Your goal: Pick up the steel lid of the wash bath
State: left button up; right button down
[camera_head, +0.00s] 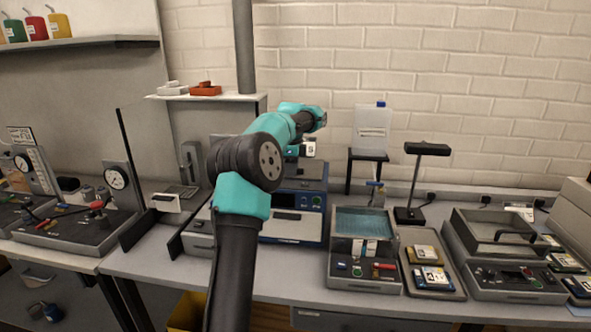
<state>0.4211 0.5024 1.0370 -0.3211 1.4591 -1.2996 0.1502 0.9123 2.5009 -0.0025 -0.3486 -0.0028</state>
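My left gripper (304,149) is at the end of the raised arm, over the blue instrument and well left of the cover. A small white label with a dark mark shows there. Its fingers are too small to read. My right gripper is not in view.
A tray with yellow-and-white packs (428,265) lies between the bath and the right unit. A black lamp stand (410,214) and a clear bottle on a black stand (371,128) are behind. The blue instrument (300,200) stands behind my arm.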

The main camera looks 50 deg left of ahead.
pick_arm(q)
grip_shut()
jog(key=shift+r, duration=0.1)
jog(key=shift+r, duration=1.75)
jog(key=s+d+r, duration=0.1)
jog(key=s+d, duration=0.9)
jog(key=d, duration=0.2)
jog(key=shift+s+r, duration=0.15)
jog(key=shift+s, duration=0.05)
